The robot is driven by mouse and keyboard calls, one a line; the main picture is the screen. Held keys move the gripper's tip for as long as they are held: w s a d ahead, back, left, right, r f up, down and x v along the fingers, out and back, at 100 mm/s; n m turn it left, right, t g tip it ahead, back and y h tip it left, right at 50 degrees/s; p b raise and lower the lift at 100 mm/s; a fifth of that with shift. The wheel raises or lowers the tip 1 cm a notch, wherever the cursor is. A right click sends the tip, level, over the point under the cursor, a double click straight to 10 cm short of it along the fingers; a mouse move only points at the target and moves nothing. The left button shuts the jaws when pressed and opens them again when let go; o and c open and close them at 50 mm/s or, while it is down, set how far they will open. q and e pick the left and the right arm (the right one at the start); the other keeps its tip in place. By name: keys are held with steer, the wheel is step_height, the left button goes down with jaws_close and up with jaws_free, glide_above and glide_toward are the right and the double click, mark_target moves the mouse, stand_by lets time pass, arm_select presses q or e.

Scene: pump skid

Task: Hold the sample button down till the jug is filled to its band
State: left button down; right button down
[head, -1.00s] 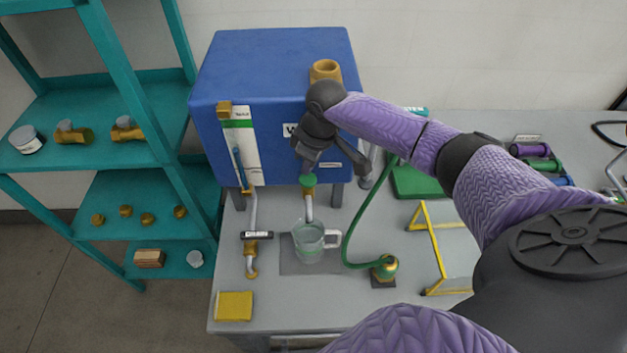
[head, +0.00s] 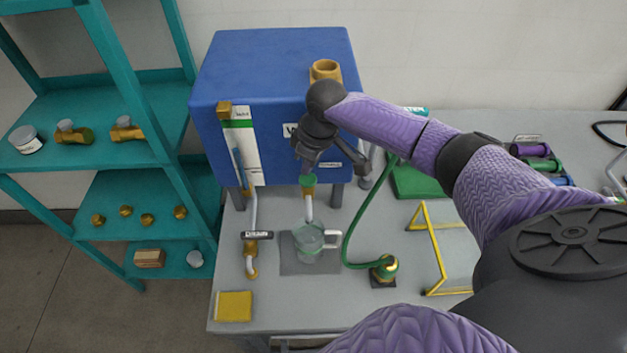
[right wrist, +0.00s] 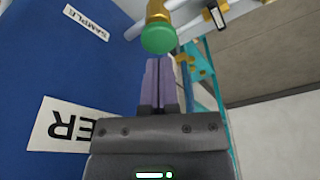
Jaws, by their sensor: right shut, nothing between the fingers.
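The sample button is a green cap (head: 308,181) on a brass valve with a pale spout, in front of the blue tank (head: 262,75). A clear jug (head: 308,240) with a pale handle stands upright below the spout on a grey square. A greenish band shows low on the jug; I cannot read the liquid level. My right gripper (head: 307,168) is shut and empty, its fingertips at the green cap. In the right wrist view, the shut fingers (right wrist: 160,68) point at the cap (right wrist: 158,38); contact is unclear. My left gripper is out of view.
A drain pipe (head: 251,215) with a dark label stands left of the jug. A green hose (head: 352,228) runs down to a brass fitting at right. A yellow sponge (head: 234,306) lies at the front left; a yellow-framed stand (head: 432,245) is further right.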

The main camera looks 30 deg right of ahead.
steer(key=shift+f, duration=0.15)
stand_by(0.3)
steer(key=shift+f+b, duration=0.65)
steer(key=shift+f, duration=0.6)
stand_by(0.9)
step_height(320, 180, up, 3)
steer(key=p, duration=0.3)
steer(key=shift+f, duration=0.15)
steer(key=shift+f, duration=0.2)
stand_by(0.6)
steer(key=shift+f+b, duration=0.65)
steer(key=shift+f, duration=0.55)
stand_by(2.3)
